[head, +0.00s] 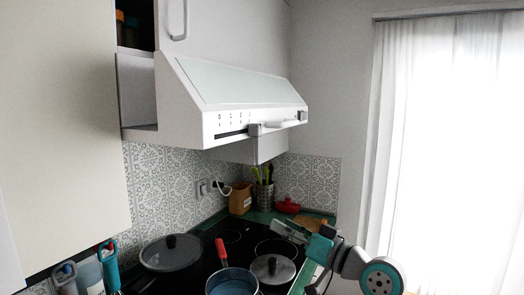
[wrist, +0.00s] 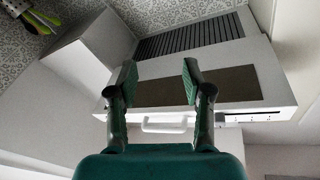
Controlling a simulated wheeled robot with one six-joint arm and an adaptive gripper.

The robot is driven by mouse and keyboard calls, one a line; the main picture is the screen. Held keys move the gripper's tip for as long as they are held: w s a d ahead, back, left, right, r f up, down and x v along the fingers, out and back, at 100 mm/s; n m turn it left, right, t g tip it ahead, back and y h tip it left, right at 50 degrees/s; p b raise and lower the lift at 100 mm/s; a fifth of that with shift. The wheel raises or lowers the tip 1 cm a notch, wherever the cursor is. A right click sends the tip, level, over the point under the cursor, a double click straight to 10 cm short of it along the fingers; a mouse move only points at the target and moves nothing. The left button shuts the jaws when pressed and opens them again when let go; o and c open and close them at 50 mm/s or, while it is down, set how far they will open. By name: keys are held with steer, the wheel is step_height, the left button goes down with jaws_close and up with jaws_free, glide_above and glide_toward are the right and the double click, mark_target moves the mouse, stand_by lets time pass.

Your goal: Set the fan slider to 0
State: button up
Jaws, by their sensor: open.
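The range hood (head: 225,100) hangs on the wall, its sloped front facing right. A pale slider knob (head: 255,129) sits at the slot's right end. My gripper (head: 280,231) is low over the back right of the stove, well below the hood and apart from it. In the wrist view my gripper (wrist: 160,74) is open and empty, with the hood's underside behind it. The dark slot (wrist: 240,118) shows there right of the fingers; the knob is unclear.
A white handle bar (head: 284,124) juts from the hood's front, right of the knob; it also shows in the wrist view (wrist: 165,124). A covered pan (head: 171,252), a pot (head: 232,281) and a utensil holder (head: 264,194) stand below. The air before the hood is free.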

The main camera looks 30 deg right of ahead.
step_height(320, 180, up, 13)
steer(key=s+d+n+g+y, duration=0.1)
steer(key=s+n+g+y, duration=0.1)
steer(key=n+y, duration=0.15)
steer(key=n+g, duration=0.2)
steer(key=n, duration=0.2)
glide_toward(261, 129)
steer(key=x, duration=0.9)
steer(key=shift+w+a, duration=0.25)
steer(key=shift+a, duration=0.05)
jaws_close()
